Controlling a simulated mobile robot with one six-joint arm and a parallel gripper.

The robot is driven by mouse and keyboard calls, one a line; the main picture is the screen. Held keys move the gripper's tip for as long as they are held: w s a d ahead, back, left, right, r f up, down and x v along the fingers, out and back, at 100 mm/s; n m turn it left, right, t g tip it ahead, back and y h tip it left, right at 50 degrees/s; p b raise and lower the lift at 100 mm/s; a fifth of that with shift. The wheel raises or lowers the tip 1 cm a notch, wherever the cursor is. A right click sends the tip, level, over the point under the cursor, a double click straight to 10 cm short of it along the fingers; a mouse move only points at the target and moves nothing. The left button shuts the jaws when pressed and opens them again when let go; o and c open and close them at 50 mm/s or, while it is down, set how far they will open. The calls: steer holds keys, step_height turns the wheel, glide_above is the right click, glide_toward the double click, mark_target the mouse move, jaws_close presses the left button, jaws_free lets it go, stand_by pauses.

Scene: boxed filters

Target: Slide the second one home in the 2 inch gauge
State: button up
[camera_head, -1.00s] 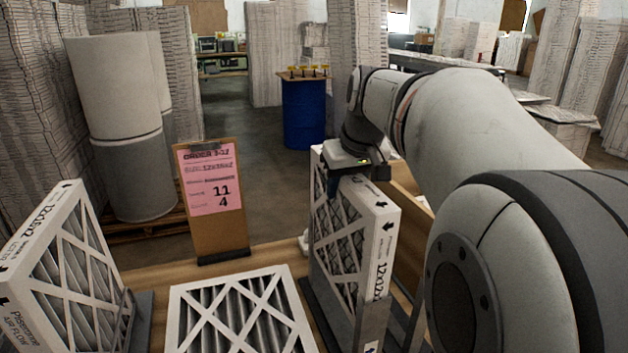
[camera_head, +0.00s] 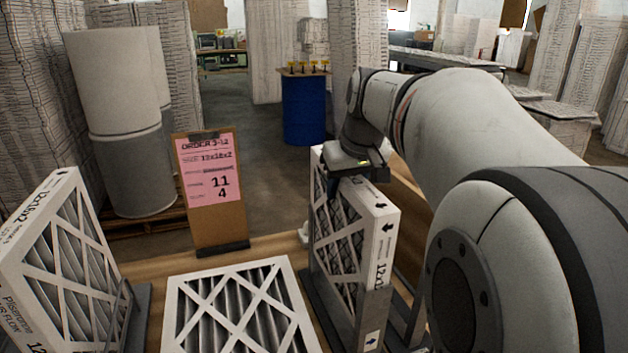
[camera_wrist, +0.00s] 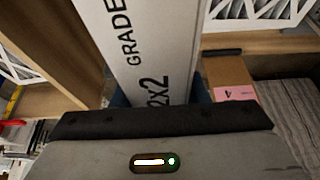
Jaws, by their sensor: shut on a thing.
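My gripper (camera_head: 345,183) is shut on the top edge of a white-framed pleated filter (camera_head: 346,250) with black arrows on its edge. This filter stands upright in a grey metal holder (camera_head: 372,318), seemingly the gauge, at the right of the bench. Its lower end sits between the holder's uprights; whether it touches the bottom is hidden. In the wrist view, the held filter's edge (camera_wrist: 145,45) reads "GRADE" and "2x2", between my gripper's jaws (camera_wrist: 160,98). Another filter (camera_head: 65,265) stands tilted in the picture in a grey holder at the left.
A filter (camera_head: 240,310) lies flat on the wooden bench (camera_head: 275,250) between the holders. A clipboard (camera_head: 215,225) with a pink order sheet stands behind it. A white roll (camera_head: 130,130), a blue drum (camera_head: 304,110) and tall stacks stand beyond the bench.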

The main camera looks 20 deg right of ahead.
steer(key=shift+f+b, duration=0.4)
steer(key=shift+f, duration=0.3)
stand_by(0.5)
steer(key=shift+f+b, duration=2.9)
steer(key=shift+f, duration=0.8)
steer(key=shift+r, duration=0.1)
steer(key=shift+r+p, duration=0.35)
steer(key=shift+p, duration=0.1)
steer(key=shift+f, duration=0.2)
stand_by(0.8)
steer(key=shift+f+b, duration=0.45)
steer(key=o, duration=1.4)
steer(key=shift+r, duration=0.1)
